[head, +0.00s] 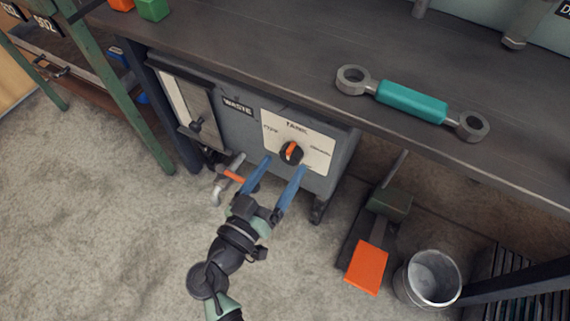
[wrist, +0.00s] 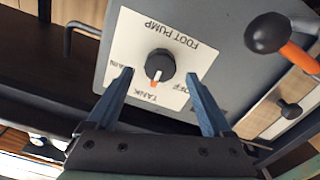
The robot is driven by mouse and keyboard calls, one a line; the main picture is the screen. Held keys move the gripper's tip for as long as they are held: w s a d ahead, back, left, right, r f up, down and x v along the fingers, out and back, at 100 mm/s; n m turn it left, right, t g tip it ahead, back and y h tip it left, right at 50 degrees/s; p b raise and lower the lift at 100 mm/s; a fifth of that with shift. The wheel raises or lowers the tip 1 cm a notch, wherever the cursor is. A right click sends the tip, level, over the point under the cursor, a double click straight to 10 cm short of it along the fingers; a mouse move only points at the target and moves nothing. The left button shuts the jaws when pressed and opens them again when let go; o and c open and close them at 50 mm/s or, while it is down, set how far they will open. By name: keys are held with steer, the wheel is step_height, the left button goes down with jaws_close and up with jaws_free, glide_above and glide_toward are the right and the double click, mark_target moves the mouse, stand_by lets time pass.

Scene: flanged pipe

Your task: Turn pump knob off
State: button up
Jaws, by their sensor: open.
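The pump knob (head: 291,152) is a round black dial with an orange mark, on a white label plate (head: 312,141) on the front of a grey box. In the wrist view, the knob (wrist: 160,65) has its orange mark facing the word TANK. FOOT PUMP, OFF and a partly hidden word ending in AIN surround it. My gripper (head: 285,163) is open, with its blue fingers spread in front of the plate. In the wrist view, the fingers (wrist: 160,74) appear on either side of the knob, with a visible gap; whether they reach its depth is unclear.
The box (head: 230,122), labelled WASTE, sits under a dark workbench (head: 260,50). A pipe with an orange band (head: 233,176) is left of my fingers. An orange pedal (head: 367,268) and metal bucket (head: 430,278) stand right. Open floor (head: 90,240) lies left.

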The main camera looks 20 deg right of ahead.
steer(key=shift+x, duration=1.3)
jaws_close()
